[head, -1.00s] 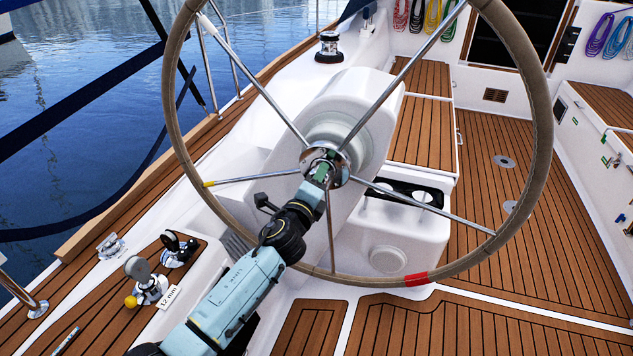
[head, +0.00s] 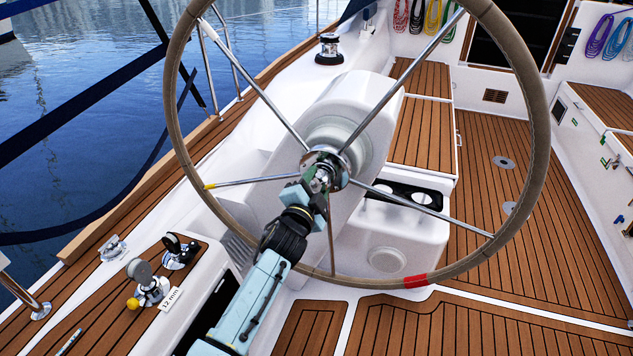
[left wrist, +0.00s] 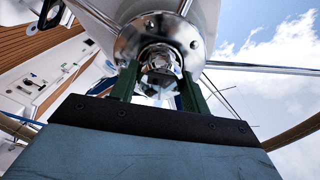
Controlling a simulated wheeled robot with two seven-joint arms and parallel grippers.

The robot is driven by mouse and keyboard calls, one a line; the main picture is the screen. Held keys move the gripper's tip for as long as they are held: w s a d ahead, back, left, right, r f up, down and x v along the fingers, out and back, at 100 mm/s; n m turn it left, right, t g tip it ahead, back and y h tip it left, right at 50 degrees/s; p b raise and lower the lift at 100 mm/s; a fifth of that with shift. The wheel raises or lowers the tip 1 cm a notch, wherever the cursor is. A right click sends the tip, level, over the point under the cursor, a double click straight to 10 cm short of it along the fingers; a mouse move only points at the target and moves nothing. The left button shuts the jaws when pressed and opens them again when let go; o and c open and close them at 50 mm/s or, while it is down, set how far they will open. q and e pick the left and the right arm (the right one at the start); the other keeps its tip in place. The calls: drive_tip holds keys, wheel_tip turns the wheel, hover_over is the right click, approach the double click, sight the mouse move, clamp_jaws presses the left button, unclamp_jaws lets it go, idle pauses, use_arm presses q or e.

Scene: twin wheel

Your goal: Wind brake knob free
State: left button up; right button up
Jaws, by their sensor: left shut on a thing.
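The large steering wheel (head: 541,150) stands in front of me, with a tan wrapped rim, metal spokes and a red mark low on the rim. At its centre is a shiny metal hub. The brake knob (left wrist: 160,62) shows at the hub's middle in the left wrist view. My left gripper (head: 322,180) reaches up to the hub from below. In the left wrist view its two green fingers (left wrist: 158,82) stand on either side of the knob and are shut on it. In the head view the gripper covers most of the knob. My right gripper is not in view.
The white pedestal (head: 350,110) stands behind the wheel. A lever with a grey knob (head: 139,269) and a 12 mm label (head: 171,299) are at lower left. A winch (head: 329,48) is at the back. Teak floor (head: 490,200) lies clear to the right.

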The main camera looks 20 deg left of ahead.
use_arm(q)
drive_tip(key=n+p, duration=0.3)
drive_tip(key=n, duration=0.4)
drive_tip(key=shift+r, duration=0.1)
drive_tip(key=shift+n+p, duration=0.35)
drive_tip(key=shift+n, duration=0.55)
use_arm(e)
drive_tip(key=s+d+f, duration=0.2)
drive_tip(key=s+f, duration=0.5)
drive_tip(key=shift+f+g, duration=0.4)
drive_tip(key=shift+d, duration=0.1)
use_arm(q)
drive_tip(key=o, duration=1)
drive_tip(key=shift+d, duration=0.1)
drive_tip(key=shift+s, duration=0.15)
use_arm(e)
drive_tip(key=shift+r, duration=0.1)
